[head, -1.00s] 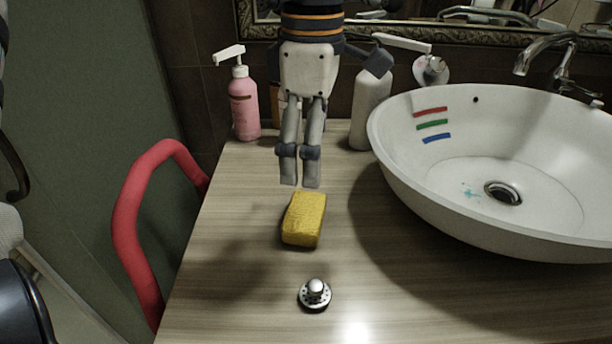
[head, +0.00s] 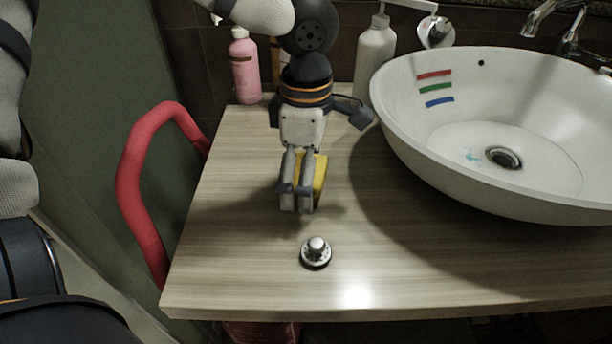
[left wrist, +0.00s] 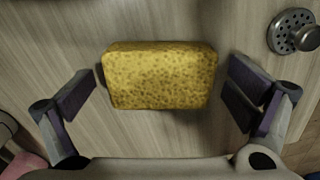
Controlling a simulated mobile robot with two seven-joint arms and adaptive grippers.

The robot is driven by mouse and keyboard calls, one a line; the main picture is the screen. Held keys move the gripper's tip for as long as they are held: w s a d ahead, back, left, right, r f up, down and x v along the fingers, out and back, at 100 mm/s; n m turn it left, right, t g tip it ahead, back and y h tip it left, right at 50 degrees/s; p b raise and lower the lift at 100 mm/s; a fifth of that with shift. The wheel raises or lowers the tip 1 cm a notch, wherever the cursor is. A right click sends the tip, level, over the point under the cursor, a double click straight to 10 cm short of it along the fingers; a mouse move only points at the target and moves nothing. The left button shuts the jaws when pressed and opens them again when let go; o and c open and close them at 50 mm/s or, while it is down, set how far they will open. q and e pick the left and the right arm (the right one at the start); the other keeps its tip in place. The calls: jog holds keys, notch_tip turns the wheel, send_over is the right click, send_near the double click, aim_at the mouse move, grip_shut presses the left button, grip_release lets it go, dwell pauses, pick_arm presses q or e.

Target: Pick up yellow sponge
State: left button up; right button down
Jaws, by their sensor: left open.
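The yellow sponge (head: 321,177) lies on the wooden countertop (head: 420,265), partly hidden behind my left gripper (head: 297,208) in the head view. In the left wrist view the whole sponge (left wrist: 160,77) shows, lying between the spread fingers of my left gripper (left wrist: 158,100). There is a gap between the sponge and each finger pad, so the gripper is open and empty. My right gripper is not in view.
A white basin (head: 400,135) stands on the right. A metal drain stopper (head: 316,252) lies in front of the gripper. A red curved rail (head: 128,190) is left of the counter.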

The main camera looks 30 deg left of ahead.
pick_arm(q)
jog(key=c, duration=0.8)
jog(key=shift+r, duration=0.1)
jog(key=shift+c, duration=0.2)
jog(key=shift+r, duration=0.35)
jog(key=r, duration=0.3)
jog(key=shift+s+d+r, duration=0.15)
jog(key=shift+s+d, duration=0.05)
jog(key=shift+s, duration=0.05)
jog(key=s+d+r, duration=0.6)
jog(key=s+r, duration=0.3)
jog(key=s, duration=0.2)
jog(key=shift+s+d, duration=0.2)
jog(key=shift+s, duration=0.15)
jog(key=shift+o, duration=0.4)
